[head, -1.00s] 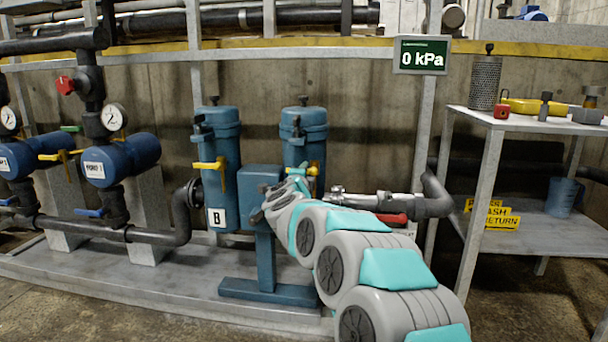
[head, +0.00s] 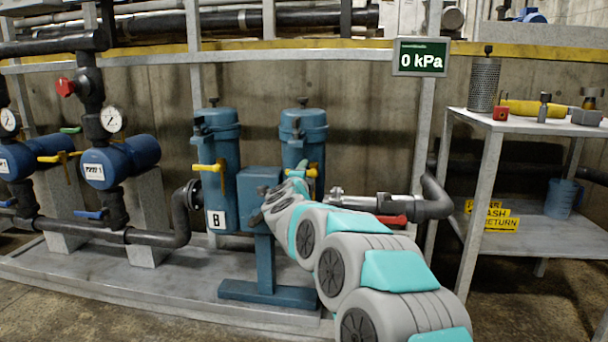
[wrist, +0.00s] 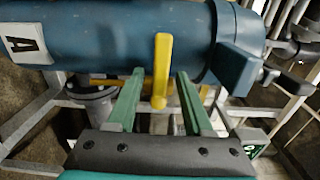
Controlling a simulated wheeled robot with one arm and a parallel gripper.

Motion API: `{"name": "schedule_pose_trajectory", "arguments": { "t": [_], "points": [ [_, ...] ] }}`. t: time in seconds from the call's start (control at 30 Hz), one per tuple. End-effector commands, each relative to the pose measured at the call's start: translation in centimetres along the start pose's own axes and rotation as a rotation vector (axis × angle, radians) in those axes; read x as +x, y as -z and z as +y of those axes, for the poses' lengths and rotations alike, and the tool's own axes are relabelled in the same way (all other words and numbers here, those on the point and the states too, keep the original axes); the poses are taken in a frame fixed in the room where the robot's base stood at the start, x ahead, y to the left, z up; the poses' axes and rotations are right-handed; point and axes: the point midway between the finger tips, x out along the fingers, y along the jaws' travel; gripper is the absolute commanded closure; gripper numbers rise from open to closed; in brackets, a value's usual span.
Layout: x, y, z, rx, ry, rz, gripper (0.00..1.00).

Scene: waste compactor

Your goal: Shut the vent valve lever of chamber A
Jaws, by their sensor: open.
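Chamber A is a blue cylinder (head: 303,128), the right one of two in the head view. In the wrist view, chamber A (wrist: 120,38) lies across the top with its "A" label (wrist: 28,45) at left. A yellow lever (wrist: 161,68) stands out across the chamber's lower edge there. My gripper (wrist: 160,75) is open, with one green finger on each side of the lever in the picture; I cannot tell whether either touches it. In the head view my gripper (head: 280,196) is in front of chamber A and hides its lower part; some yellow shows beside it.
Chamber B (head: 220,190), with its own yellow lever (head: 209,167), stands to the left. A blue box on a post (head: 265,240) is close to my gripper. A pipe with a red handle (head: 391,219) runs right. The display (head: 420,57) reads 0 kPa. A shelf table (head: 535,122) stands at right.

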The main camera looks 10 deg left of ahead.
Motion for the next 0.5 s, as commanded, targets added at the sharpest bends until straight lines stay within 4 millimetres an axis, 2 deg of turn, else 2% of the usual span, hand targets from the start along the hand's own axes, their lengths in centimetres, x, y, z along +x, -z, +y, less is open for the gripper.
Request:
{"name": "schedule_pose_trajectory", "arguments": {
  "t": [0.27,0.5],
  "points": [
    [-2.5,-0.1,0.1,-0.001,-0.001,-0.002,0.49],
    [-5.9,0.0,0.0,-0.001,-0.001,-0.002,0.49]
  ]
}}
